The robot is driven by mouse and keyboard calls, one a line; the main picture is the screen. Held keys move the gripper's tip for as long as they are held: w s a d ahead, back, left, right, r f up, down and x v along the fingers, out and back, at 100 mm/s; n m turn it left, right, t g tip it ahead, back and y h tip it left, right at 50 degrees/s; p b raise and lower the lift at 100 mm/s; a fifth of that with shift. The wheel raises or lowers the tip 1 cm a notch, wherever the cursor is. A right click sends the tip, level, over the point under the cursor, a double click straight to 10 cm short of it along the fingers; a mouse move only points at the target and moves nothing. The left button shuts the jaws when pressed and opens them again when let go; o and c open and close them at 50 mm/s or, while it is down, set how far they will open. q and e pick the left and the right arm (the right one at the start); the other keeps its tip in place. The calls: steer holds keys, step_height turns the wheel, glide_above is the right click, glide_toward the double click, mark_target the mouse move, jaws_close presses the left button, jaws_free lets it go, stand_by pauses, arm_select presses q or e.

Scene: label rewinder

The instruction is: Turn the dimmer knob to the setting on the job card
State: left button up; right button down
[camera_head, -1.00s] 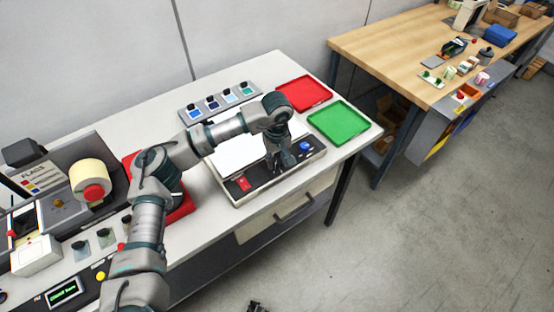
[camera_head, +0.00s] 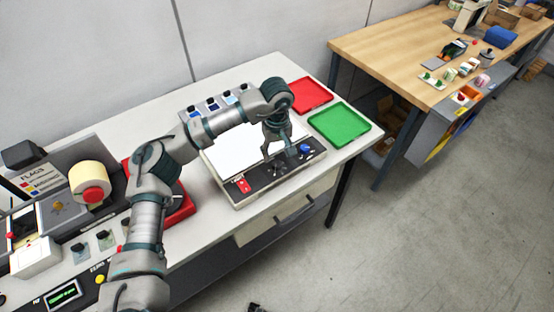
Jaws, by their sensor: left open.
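A light box with a bright white panel (camera_head: 232,150) stands on the white table. Its dark front strip carries a red switch (camera_head: 243,186) at the left and a blue knob (camera_head: 305,149) at the right. My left gripper (camera_head: 279,156) points down over the strip, open and empty. Its fingertips are just left of the blue knob; whether they touch the strip I cannot tell. The knob's pointer and scale are too small to read. No job card can be made out for sure. A small dark part at the bottom edge may be my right gripper (camera_head: 255,307).
Red (camera_head: 309,96) and green (camera_head: 340,125) trays lie behind and right of the light box. Several colour samples (camera_head: 213,104) stand in a row behind it, partly hidden by my arm. A label machine with a roll (camera_head: 88,179) fills the left. A wooden bench (camera_head: 400,45) stands at the back right.

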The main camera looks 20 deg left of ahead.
mark_target(277, 163)
arm_select(q)
step_height(277, 163, up, 7)
stand_by(0.3)
stand_by(0.4)
